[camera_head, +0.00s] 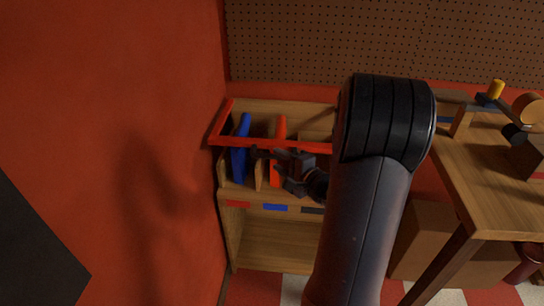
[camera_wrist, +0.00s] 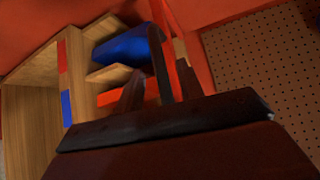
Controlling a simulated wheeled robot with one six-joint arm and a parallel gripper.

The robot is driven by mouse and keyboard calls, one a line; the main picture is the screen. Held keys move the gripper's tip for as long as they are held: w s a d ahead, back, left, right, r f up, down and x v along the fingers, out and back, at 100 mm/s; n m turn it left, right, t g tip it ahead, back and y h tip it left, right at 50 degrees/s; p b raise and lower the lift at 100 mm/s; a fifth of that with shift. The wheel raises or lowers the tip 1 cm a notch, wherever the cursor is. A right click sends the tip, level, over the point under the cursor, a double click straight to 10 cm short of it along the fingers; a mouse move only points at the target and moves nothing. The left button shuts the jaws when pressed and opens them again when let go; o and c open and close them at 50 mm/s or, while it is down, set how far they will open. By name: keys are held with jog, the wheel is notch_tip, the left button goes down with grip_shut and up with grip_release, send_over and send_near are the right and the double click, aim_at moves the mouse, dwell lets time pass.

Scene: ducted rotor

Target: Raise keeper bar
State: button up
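The keeper bar (camera_head: 275,144) is a long red bar lying level across the front of a wooden rack. A red side arm runs back from its left end. Part of the bar also shows in the wrist view (camera_wrist: 165,14). The bar's right end is hidden behind my arm.
The wooden rack (camera_head: 238,205) holds a blue item (camera_head: 239,160) and an orange-red item (camera_head: 276,176) in separate slots. Red, blue and dark labels mark its front. A red wall is close on the left, and a pegboard (camera_head: 390,40) is behind. A workbench (camera_head: 485,190) stands right.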

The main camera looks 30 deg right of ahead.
aim_at(275, 158)
jog(key=shift+x, duration=1.9)
jog(key=shift+c, duration=0.4)
grip_shut()
